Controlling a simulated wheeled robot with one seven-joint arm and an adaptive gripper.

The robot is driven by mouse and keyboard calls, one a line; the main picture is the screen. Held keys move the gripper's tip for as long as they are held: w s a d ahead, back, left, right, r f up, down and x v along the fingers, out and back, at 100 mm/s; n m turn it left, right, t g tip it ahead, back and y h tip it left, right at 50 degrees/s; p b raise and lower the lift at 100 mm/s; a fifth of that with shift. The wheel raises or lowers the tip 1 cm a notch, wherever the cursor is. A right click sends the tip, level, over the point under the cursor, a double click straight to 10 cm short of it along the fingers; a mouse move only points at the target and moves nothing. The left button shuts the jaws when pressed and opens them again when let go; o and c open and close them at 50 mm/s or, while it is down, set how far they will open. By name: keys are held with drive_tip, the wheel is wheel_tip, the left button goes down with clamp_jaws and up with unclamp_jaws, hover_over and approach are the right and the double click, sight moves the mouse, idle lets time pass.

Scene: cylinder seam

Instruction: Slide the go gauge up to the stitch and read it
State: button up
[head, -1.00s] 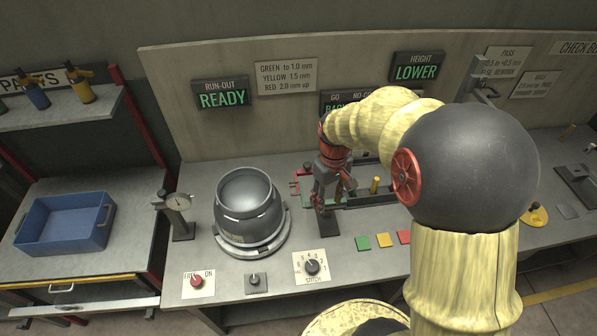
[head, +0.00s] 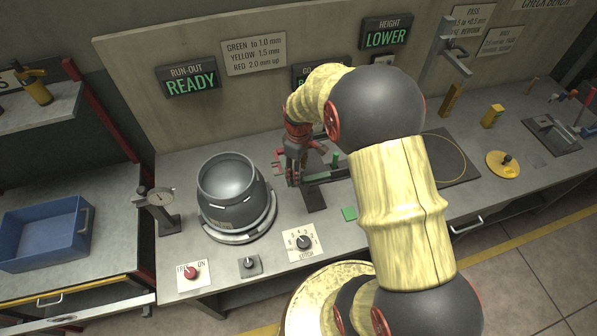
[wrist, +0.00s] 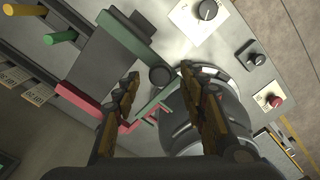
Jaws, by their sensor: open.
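A grey cylinder vessel (head: 232,183) sits upright on a round base on the bench; its side also shows in the wrist view (wrist: 215,108). My gripper (head: 297,172) is just right of it, above the gauge rails. In the wrist view my gripper (wrist: 165,100) has its two fingers well apart, with nothing held between them. A green upright post (wrist: 62,37), perhaps the go gauge's handle, stands on a rail at upper left, away from the fingers. A yellow post (wrist: 25,12) stands beyond it. A thin forked piece (wrist: 153,112) shows between the fingers, near the vessel. The stitch cannot be made out.
A red-pink bar (wrist: 85,107) and a green bar (wrist: 127,40) lie near the fingers. Knobs, including the stitch dial (head: 303,242), line the front edge. My arm hides part of the rails and gauge display.

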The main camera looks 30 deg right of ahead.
drive_tip(key=shift+f, duration=0.6)
drive_tip(key=c, duration=0.4)
clamp_jaws()
